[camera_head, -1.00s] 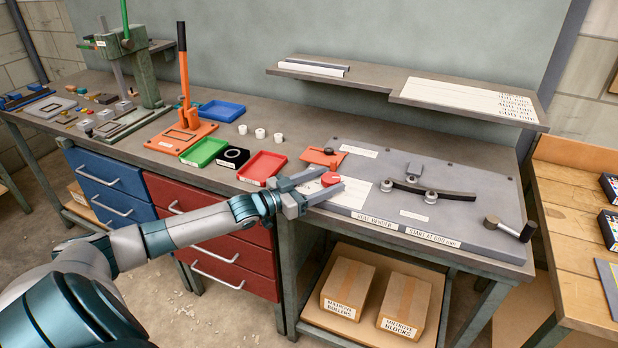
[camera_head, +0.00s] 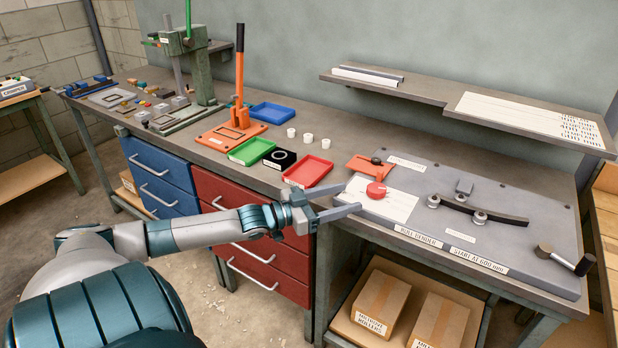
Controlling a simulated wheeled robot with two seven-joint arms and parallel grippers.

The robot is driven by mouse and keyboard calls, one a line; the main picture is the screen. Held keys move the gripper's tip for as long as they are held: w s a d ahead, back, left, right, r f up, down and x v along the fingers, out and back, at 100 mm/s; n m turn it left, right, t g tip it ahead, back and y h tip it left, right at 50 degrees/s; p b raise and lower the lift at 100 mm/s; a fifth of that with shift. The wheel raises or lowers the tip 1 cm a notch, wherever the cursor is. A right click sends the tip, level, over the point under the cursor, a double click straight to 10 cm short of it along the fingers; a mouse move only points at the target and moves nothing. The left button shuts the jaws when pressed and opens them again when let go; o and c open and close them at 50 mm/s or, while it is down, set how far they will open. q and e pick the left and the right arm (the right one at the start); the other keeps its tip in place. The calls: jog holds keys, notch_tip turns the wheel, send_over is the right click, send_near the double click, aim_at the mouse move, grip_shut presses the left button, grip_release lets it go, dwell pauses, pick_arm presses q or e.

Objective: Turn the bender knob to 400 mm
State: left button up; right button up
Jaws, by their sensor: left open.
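The bender (camera_head: 540,235) is a grey plate at the right part of the bench, with a curved dark bar (camera_head: 470,210) between rollers and a lever with a dark grip at its right. Its red round knob (camera_head: 376,190) sits on a white dial card (camera_head: 398,207) at the plate's left end. The marks on the card are too small to read. My left gripper (camera_head: 352,200) is open and empty, just left of the knob, its fingers pointing right. The fingertips are apart from the knob. My right gripper is out of view.
An orange piece (camera_head: 368,166) lies just behind the knob. Red (camera_head: 307,171) and green (camera_head: 250,151) trays and an orange hand press (camera_head: 239,80) stand to the left. A shelf (camera_head: 425,93) overhangs the back. Boxes (camera_head: 381,306) sit below the bench.

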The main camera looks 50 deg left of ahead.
pick_arm(q)
jog(key=v, duration=0.9)
jog(key=shift+a, duration=0.1)
dwell(0.8)
